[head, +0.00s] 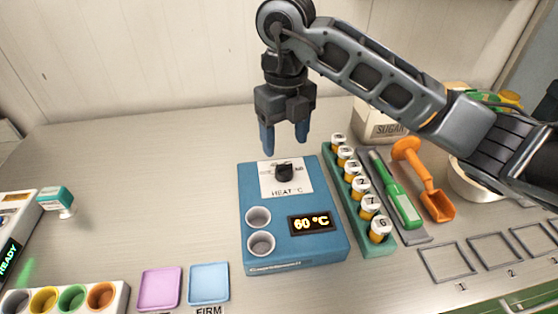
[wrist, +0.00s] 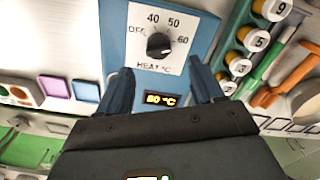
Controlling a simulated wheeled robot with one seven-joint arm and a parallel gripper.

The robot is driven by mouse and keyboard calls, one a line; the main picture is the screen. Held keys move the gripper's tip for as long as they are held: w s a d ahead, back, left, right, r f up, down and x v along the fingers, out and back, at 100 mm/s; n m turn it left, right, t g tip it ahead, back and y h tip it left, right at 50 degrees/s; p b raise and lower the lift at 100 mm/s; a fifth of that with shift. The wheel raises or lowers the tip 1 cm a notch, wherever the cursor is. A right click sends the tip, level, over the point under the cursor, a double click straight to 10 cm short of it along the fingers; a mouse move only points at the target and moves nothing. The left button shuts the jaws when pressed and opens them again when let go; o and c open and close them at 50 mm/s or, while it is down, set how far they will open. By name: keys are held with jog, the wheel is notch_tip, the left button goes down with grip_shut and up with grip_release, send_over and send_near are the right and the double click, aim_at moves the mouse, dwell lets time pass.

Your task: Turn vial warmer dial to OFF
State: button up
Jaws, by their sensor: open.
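The vial warmer (head: 330,252) is a blue box with a white dial plate, two empty-looking wells and a display reading 60 °C. Its black dial (head: 284,173) also shows in the wrist view (wrist: 158,45), with OFF at the left, then 40, 50 and 60 around to the right. My gripper (head: 285,142) is open and empty, fingers downward, above and apart from the dial. In the wrist view its two blue fingers (wrist: 161,84) straddle the warmer's middle, with the dial beyond them.
A green rack of capped vials (head: 373,238) stands close to the warmer's right, then a green-handled tool (head: 398,190) and an orange scoop (head: 428,182). A sugar box (head: 377,127) is behind. Pink (head: 160,288) and blue (head: 209,283) pads lie front left. The counter at back left is clear.

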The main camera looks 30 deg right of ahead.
aim_at(284, 165)
notch_tip(284, 165, down, 7)
jog(key=shift+r+p, duration=0.1)
jog(key=shift+p, duration=0.5)
jog(key=c, duration=1.1)
